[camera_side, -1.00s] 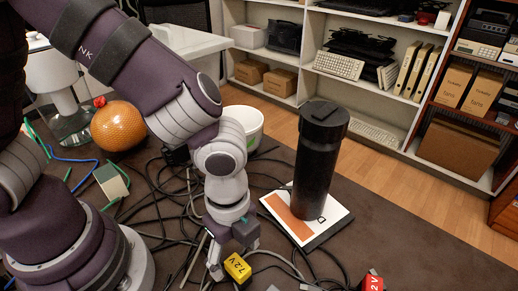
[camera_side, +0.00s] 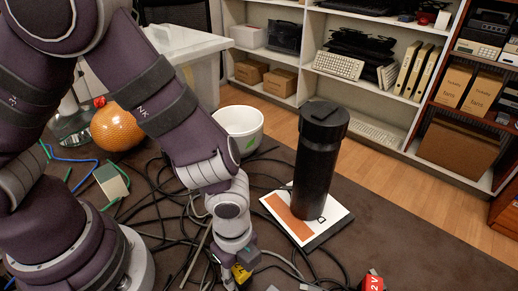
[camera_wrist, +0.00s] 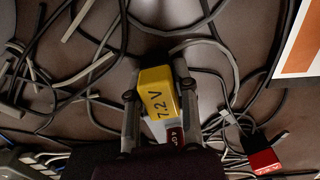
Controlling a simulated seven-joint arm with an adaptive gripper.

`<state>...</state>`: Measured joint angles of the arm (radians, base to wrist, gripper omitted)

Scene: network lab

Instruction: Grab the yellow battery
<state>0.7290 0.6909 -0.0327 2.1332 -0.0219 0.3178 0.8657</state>
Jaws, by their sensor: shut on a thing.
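The yellow battery (camera_wrist: 156,92), marked 7.2 V, sits between the two fingers of my gripper (camera_wrist: 156,100) in the wrist view. My gripper is shut on it, one finger on each side. In the side view the battery (camera_side: 241,273) shows low in the picture, partly covered by my gripper (camera_side: 238,270). I cannot tell whether it touches the dark table top or is slightly raised.
A red battery (camera_side: 372,282) lies to the right, also in the wrist view (camera_wrist: 263,161). Loose cables (camera_side: 180,215) cover much of the surface. A black cylinder (camera_side: 317,165) stands on a white and orange board (camera_side: 335,222). A white bucket (camera_side: 238,122) and orange ball (camera_side: 117,126) stand behind.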

